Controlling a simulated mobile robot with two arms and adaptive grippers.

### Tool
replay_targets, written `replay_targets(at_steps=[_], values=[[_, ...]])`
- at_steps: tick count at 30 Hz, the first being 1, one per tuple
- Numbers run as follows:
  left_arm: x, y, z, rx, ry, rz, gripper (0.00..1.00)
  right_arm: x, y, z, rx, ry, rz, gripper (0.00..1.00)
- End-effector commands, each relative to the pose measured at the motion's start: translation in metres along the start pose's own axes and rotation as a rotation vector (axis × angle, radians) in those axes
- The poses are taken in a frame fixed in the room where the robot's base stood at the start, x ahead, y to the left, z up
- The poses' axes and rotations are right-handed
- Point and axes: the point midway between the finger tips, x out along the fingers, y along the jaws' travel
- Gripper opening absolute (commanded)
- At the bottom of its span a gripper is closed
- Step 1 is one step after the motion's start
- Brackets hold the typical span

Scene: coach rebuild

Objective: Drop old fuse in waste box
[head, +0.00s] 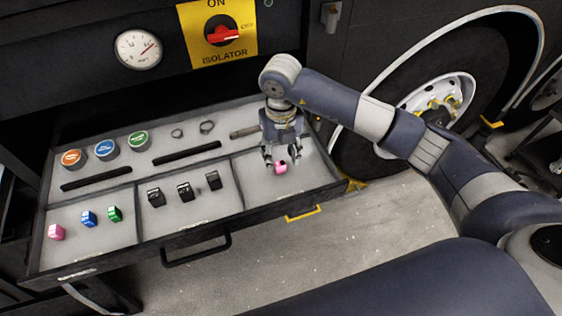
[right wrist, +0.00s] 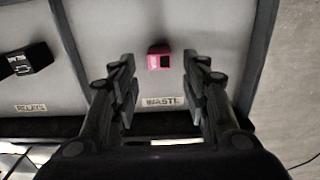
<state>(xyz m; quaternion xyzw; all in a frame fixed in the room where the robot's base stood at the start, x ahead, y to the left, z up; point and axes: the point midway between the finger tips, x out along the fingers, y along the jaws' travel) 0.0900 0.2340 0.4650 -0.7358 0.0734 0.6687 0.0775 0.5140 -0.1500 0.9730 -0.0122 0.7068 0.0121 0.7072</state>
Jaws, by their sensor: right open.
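A pink fuse (head: 281,168) with a dark patch lies in the front right compartment of the drawer, which is the waste box (head: 312,182). In the right wrist view the pink fuse (right wrist: 159,58) lies on the grey floor of the compartment behind a label reading WASTE (right wrist: 163,102). My right gripper (head: 279,160) is over this compartment with its fingers apart. In the right wrist view the right gripper (right wrist: 160,92) is open and empty, and the fuse lies beyond its fingertips. My left gripper does not show.
Pink (head: 56,232), blue (head: 89,218) and green (head: 115,213) fuses stand in the front left compartment. Black relays (head: 185,191) stand in the middle one. Round coloured caps (head: 106,150) and rings are in the back row. A wheel (head: 437,105) stands right of the drawer.

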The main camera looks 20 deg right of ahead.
Motion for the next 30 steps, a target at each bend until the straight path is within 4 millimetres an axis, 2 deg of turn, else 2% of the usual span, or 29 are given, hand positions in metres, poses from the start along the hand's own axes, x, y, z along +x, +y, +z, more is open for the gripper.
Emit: replay_targets(at_steps=[6,12,18,30], values=[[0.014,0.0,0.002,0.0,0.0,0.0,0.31,-0.047,0.0,0.002,-0.001,-0.005,0.001,0.42],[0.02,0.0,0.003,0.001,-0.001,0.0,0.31,-0.078,0.0,0.001,0.0,-0.003,0.0,0.42],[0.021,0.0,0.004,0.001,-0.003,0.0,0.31,-0.088,0.0,0.0,0.0,0.0,0.0,0.42],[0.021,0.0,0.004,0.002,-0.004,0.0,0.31,-0.088,0.0,0.0,0.0,0.001,0.0,0.42]])
